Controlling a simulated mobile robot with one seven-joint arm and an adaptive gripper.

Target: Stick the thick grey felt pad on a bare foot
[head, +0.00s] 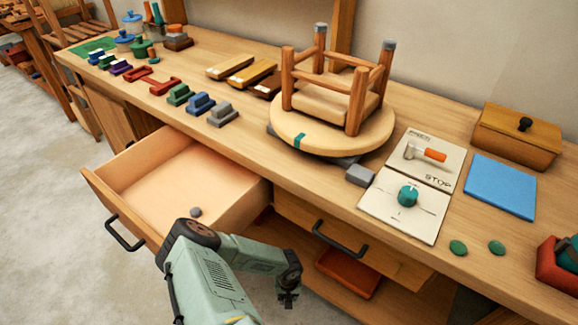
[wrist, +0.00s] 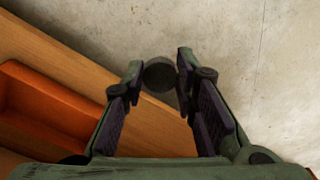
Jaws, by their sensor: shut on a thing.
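An upside-down wooden stool (head: 325,103) rests on a round board on the bench, legs up. The back leg (head: 320,40) and right leg (head: 384,62) have grey tips. The left leg (head: 287,80) and front leg (head: 356,112) look bare on top. My gripper (head: 288,298) is low in front of the bench, well away from the stool. In the wrist view its fingers are shut on a dark grey round piece (wrist: 159,73), apparently a felt pad; its thickness is hard to tell. Another small grey pad (head: 196,211) lies in the open drawer (head: 150,190).
The open drawer juts out left of my arm. On the bench are a lever card (head: 422,155), a card with a teal knob (head: 407,196), a blue mat (head: 500,187), a wooden box (head: 515,135) and several coloured blocks (head: 200,104). A red tray (head: 348,272) sits below.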

